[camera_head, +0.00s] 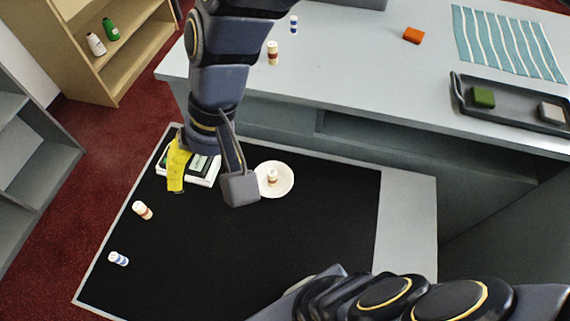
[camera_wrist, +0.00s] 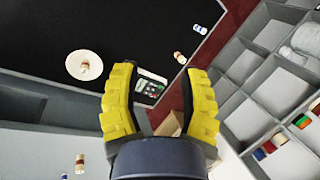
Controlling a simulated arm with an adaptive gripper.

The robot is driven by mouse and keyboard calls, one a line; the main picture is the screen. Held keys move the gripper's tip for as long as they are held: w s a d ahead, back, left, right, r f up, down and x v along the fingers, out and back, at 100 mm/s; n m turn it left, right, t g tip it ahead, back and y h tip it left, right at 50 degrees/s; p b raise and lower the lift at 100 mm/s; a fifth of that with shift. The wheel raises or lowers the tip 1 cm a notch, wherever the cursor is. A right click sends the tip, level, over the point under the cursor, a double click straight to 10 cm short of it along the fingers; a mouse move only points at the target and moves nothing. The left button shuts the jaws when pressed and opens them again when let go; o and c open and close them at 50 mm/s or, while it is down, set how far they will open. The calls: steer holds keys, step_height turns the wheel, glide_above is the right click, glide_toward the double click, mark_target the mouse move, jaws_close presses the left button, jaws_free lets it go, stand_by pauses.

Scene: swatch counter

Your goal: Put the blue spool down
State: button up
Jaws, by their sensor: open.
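Another blue-banded spool (camera_head: 293,24) stands on the grey counter at the back. I cannot tell which is the task's blue spool. My gripper (camera_head: 177,170), with yellow fingers, is above the mat's back left, by a white keyed device (camera_head: 207,170). In the wrist view my gripper (camera_wrist: 160,72) is open with nothing between its fingers. Both blue-banded spools are apart from it.
A white saucer (camera_head: 286,187) bears a red-brown spool (camera_head: 272,176). An orange block (camera_head: 413,35), striped cloth (camera_head: 500,40) and dark tray (camera_head: 512,110) are on the counter. The mat's middle is clear.

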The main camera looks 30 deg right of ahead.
steer(key=s+d+f+n+g+h, duration=0.1)
steer(key=s+d+f+n+h, duration=0.1)
steer(key=s+d+h, duration=0.2)
steer(key=s+d, duration=0.3)
steer(key=s, duration=0.2)
steer(key=shift+s+n+g, duration=0.25)
steer(key=shift+n+g, duration=0.05)
steer(key=shift+n, duration=0.1)
steer(key=shift+a+f, duration=0.1)
